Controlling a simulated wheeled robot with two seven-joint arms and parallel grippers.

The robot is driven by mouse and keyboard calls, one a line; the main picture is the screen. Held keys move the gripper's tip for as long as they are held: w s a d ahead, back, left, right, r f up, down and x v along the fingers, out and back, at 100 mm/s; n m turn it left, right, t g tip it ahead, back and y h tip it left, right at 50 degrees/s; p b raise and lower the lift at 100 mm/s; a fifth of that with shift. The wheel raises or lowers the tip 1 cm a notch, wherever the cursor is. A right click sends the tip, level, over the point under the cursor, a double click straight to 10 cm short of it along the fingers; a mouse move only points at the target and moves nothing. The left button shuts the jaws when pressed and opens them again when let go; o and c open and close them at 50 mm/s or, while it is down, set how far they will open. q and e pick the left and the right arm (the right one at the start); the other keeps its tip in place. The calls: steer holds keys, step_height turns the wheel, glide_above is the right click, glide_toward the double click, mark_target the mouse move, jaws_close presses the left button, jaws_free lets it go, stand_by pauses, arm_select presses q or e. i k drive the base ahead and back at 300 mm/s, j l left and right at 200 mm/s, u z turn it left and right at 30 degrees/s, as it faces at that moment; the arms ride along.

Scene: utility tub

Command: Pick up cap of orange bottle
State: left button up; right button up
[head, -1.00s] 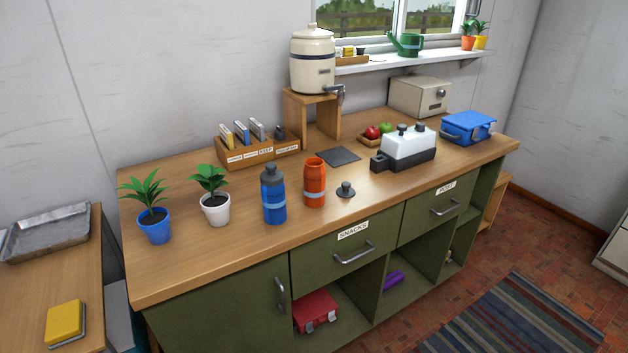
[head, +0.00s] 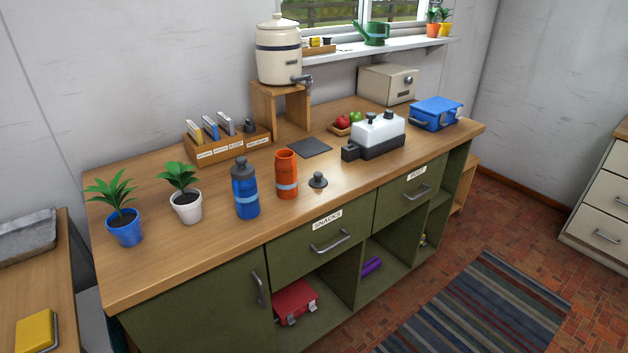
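The orange bottle (head: 287,175) stands upright and uncapped on the wooden counter, with a pale blue band around it. A dark grey cap (head: 318,181) with a knob on top lies on the counter just right of the bottle, apart from it. A blue bottle (head: 246,192) with its dark cap on stands to the left of the orange one. Neither of my grippers shows in the head view.
The wooden counter (head: 170,262) has free room in front of the bottles. Potted plants (head: 186,204) stand at left. A dark flat mat (head: 310,147) lies behind the cap. A white-and-black container (head: 376,138) and a blue box (head: 436,113) stand at right.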

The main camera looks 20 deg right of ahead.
mark_target(317, 182)
steer(key=u, duration=0.35)
steer(key=l+u, duration=1.05)
steer(key=i+j, duration=0.05)
